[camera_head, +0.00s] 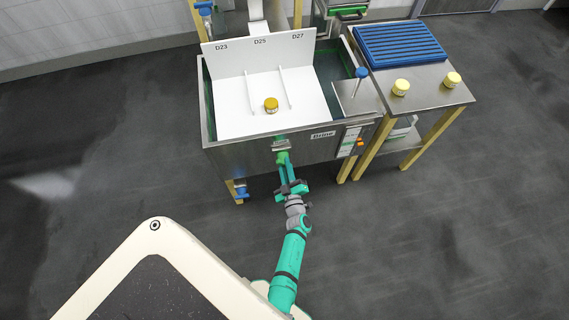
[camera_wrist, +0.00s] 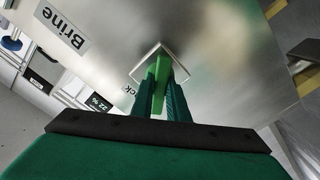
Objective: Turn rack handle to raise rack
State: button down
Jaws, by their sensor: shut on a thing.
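The rack handle (camera_head: 283,158) is a small bright green bar on the front of the brine tank, under a small metal plate. In the wrist view the handle (camera_wrist: 161,72) stands out from a pale square plate. My gripper (camera_head: 286,168) reaches it from the front, and its dark green fingers (camera_wrist: 162,100) are shut on the handle from both sides. The white rack (camera_head: 240,122) sits in the tank with thin dividers, and its back panel reads D23, D25 and D27. One yellow cheese (camera_head: 271,104) rests on the rack. The fingers hide part of the handle.
The steel brine tank (camera_head: 240,160) has a "Brine" label and a small panel (camera_head: 349,141) at its front right. A steel table (camera_head: 425,88) to the right bears a blue slatted rack (camera_head: 399,45) and two pale yellow cheeses (camera_head: 401,87). The floor in front is clear.

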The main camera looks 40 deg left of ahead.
jog(key=n, duration=0.5)
jog(key=shift+n, duration=2.6)
jog(key=c, duration=1.7)
grip_release()
jog(key=shift+d, duration=0.1)
jog(key=v, duration=1)
jog(key=shift+s+d, duration=0.2)
jog(key=shift+s, duration=0.05)
